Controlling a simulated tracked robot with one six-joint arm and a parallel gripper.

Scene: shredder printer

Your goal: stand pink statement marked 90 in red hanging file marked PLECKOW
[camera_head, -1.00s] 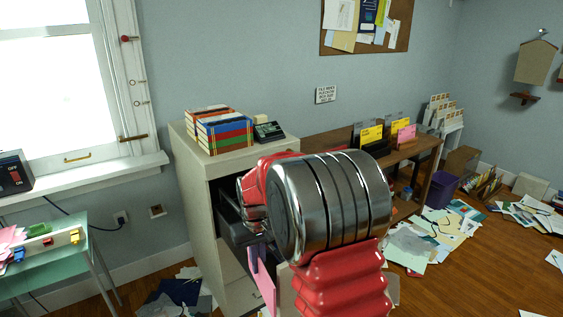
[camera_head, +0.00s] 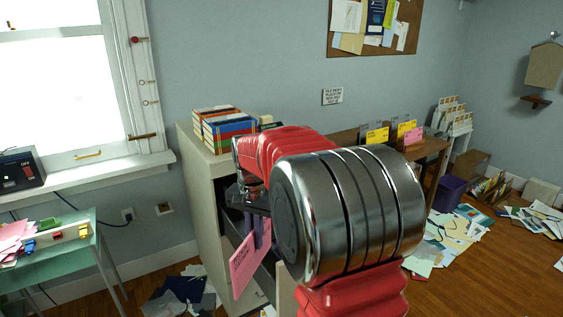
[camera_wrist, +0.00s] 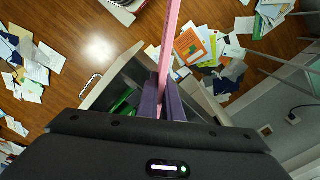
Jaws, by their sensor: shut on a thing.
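The pink statement (camera_head: 243,264) hangs from my gripper (camera_head: 258,235) in front of the open cabinet, with its printed face partly turned to the head camera. The print is too small to read a number. In the wrist view the pink sheet (camera_wrist: 169,42) shows nearly edge-on between the purple fingers of my gripper (camera_wrist: 163,90), which are shut on it. Below the fingers a cabinet drawer (camera_wrist: 103,90) stands open with something green inside. I cannot make out a red hanging file marked PLECKOW; my arm hides much of the cabinet front.
The beige cabinet (camera_head: 205,185) carries several books (camera_head: 225,128) on top. A green side table (camera_head: 55,258) stands at left under the window. A wooden desk (camera_head: 428,150) stands behind my arm. Papers (camera_head: 188,290) lie scattered on the floor on both sides.

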